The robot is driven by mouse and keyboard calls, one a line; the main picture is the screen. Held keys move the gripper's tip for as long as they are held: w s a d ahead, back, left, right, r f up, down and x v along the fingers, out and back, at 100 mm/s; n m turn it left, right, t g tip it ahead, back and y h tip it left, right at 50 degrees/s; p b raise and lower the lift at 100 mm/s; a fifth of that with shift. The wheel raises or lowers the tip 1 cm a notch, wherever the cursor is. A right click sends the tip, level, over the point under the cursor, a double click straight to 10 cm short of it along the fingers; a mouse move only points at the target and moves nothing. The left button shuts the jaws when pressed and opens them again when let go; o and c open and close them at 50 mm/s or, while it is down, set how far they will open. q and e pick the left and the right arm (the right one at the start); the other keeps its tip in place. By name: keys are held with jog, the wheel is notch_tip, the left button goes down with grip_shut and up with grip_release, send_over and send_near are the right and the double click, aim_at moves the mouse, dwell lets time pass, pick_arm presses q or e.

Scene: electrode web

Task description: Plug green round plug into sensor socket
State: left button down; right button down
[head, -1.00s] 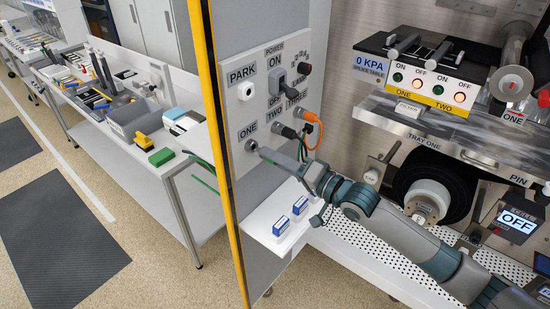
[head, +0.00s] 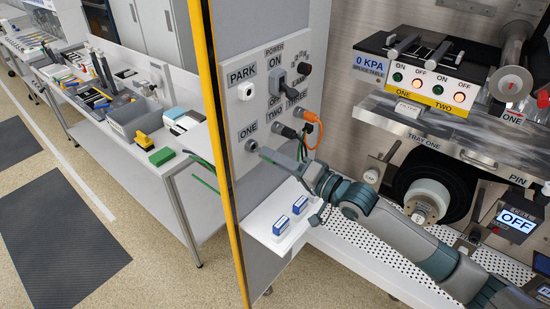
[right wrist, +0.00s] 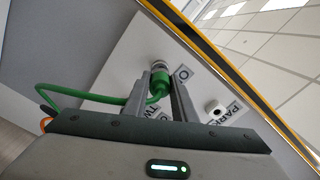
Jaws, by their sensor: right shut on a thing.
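My right gripper (head: 264,152) is at the grey socket panel, just right of the socket labelled ONE (head: 251,145). In the right wrist view its two fingers (right wrist: 161,88) are shut on the green round plug (right wrist: 160,84). A metal round part (right wrist: 159,66) shows at the plug's front end. I cannot tell whether it is the plug's nose or the socket, or whether they touch. A green cable (right wrist: 85,95) loops left from the plug. No label reading "sensor" is legible. My left gripper is out of view.
An orange plug (head: 310,117) with an orange cable sits in the socket labelled THREE, above right of my gripper. The power switch (head: 281,77) is higher up. A white shelf with two blue-and-white blocks (head: 300,205) is below. A yellow post (head: 218,130) edges the panel.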

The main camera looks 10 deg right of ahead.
jog(key=shift+x, duration=1.3)
jog(key=c, duration=1.4)
grip_release()
jog(key=shift+s+d, duration=0.1)
jog(key=shift+s+d+f+b, duration=0.15)
jog(key=shift+s+d+b, duration=0.15)
jog(key=shift+s+d, duration=0.1)
jog(key=shift+b+v, duration=3)
jog(key=shift+v, duration=5)
